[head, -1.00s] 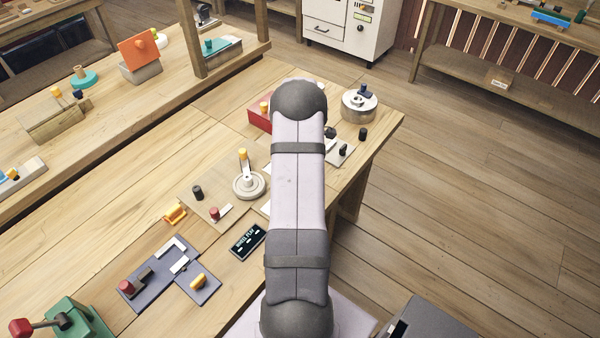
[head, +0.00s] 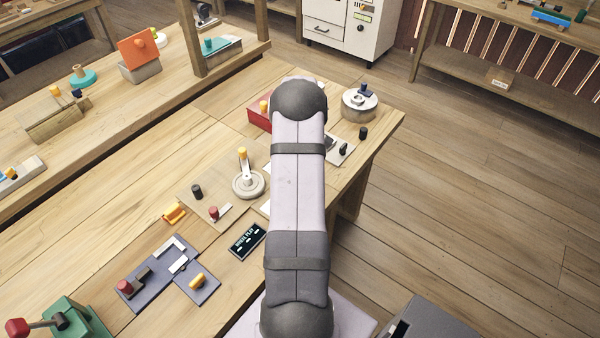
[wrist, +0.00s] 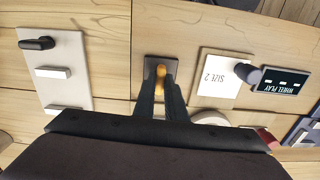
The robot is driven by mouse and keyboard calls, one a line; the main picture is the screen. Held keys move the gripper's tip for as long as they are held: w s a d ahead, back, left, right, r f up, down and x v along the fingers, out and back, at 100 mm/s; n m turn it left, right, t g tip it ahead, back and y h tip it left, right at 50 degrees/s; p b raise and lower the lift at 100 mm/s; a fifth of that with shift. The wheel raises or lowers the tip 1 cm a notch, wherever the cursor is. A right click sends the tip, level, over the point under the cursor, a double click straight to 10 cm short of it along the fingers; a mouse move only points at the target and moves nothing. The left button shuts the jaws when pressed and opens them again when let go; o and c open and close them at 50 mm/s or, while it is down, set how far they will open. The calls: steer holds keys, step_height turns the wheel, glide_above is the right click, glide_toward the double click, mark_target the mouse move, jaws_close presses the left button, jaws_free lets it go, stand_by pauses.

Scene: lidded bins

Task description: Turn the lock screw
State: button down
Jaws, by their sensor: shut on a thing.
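In the wrist view, my gripper (wrist: 160,86) has its two dark fingers closed on a small yellow-orange knob (wrist: 160,71), which looks like the lock screw. The knob stands on a dark square plate (wrist: 149,73) on the wooden bench. The fingers hide part of the knob, so I cannot tell how far it is turned. In the head view my own arm covers the gripper and this knob.
A "SIZE 2" card (wrist: 222,75) with a dark post (wrist: 249,74) and a "WHEEL PLAY" sign (wrist: 284,81) lie right of the gripper. A pale panel (wrist: 58,92) with a dark handle (wrist: 37,43) lies left. Bare wood shows between them.

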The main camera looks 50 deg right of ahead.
steer(key=shift+m, duration=1.6)
steer(key=shift+r, duration=0.1)
steer(key=c, duration=1.8)
jaws_free()
steer(key=shift+r+b, duration=1.05)
steer(key=shift+r, duration=2.6)
